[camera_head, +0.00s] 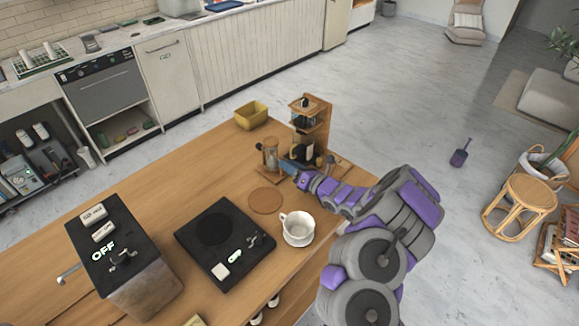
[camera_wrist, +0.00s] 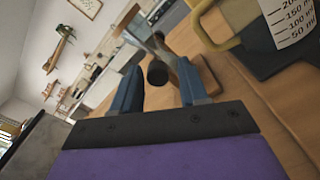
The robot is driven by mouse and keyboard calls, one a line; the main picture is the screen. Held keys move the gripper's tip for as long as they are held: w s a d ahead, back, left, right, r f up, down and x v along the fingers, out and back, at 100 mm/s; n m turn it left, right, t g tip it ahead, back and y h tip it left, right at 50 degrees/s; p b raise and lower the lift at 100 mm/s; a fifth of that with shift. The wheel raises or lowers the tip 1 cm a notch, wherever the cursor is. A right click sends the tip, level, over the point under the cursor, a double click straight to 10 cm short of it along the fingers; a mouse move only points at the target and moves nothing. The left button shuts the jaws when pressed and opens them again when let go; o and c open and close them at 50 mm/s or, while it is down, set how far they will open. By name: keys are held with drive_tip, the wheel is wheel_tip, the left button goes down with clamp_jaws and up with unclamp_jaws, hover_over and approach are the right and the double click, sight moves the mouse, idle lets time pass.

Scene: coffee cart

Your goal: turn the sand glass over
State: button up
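The sand glass (camera_head: 270,157) stands upright near the far right part of the wooden counter, with a wooden frame and pale sand inside. My gripper (camera_head: 288,168) is close beside it, on its right. In the wrist view my gripper (camera_wrist: 158,92) has its two blue fingers apart. A dark round knob (camera_wrist: 157,73) shows between them, seemingly on the sand glass; I cannot tell if a finger touches it. Part of the sand glass is hard to make out in the wrist view.
A wooden coffee dripper stand (camera_head: 318,122) rises just behind my gripper. A graduated glass jug (camera_wrist: 289,25) is close at the right in the wrist view. A yellow box (camera_head: 251,115), a round coaster (camera_head: 265,200), a white cup (camera_head: 297,226) and a black scale (camera_head: 224,242) share the counter.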

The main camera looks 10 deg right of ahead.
drive_tip(key=shift+o, duration=0.6)
drive_tip(key=p+v, duration=0.3)
drive_tip(key=v, duration=1.4)
drive_tip(key=shift+s+d+p, duration=0.1)
drive_tip(key=shift+d+p, duration=0.1)
drive_tip(key=shift+p, duration=0.2)
